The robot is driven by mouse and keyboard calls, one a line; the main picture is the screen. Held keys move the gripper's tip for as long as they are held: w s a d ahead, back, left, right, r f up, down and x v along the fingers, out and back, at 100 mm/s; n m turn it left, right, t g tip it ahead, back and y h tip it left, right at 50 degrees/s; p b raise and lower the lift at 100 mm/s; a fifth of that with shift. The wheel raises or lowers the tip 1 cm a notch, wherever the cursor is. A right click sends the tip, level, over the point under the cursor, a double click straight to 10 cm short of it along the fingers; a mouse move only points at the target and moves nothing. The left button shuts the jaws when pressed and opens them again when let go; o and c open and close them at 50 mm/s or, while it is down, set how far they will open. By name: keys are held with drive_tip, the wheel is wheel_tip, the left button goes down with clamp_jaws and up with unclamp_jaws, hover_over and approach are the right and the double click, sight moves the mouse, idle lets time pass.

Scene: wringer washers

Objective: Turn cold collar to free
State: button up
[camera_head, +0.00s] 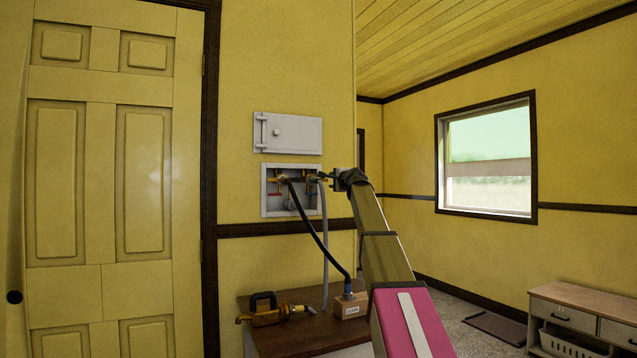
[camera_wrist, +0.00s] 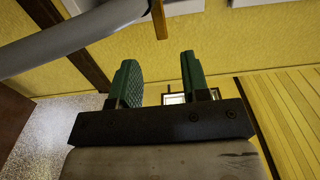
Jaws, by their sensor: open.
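A white recessed wall box (camera_head: 265,205) holds small valves with coloured handles. A black hose (camera_head: 311,230) and a grey hose (camera_head: 325,230) hang from its fittings. The collars at the hose tops are too small to tell apart, so I cannot tell which is the cold one. My gripper (camera_head: 326,177) is at the right side of the box, close to the grey hose's top. In the wrist view my gripper (camera_wrist: 158,60) has its green fingers apart with nothing between them. The grey hose (camera_wrist: 75,40) passes to their left, and an orange-brown strip (camera_wrist: 160,20) lies beyond the fingertips.
A white door panel (camera_head: 290,133) is above the box. Below is a brown tabletop (camera_head: 285,338) with a brass-coloured tool (camera_head: 268,311) and a small labelled wooden block (camera_head: 350,306), where the black hose ends. A window (camera_head: 487,158) and low cabinet (camera_head: 580,313) stand at right.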

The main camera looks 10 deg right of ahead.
sight(325, 180)
drive_tip(key=x, duration=1.1)
clamp_jaws()
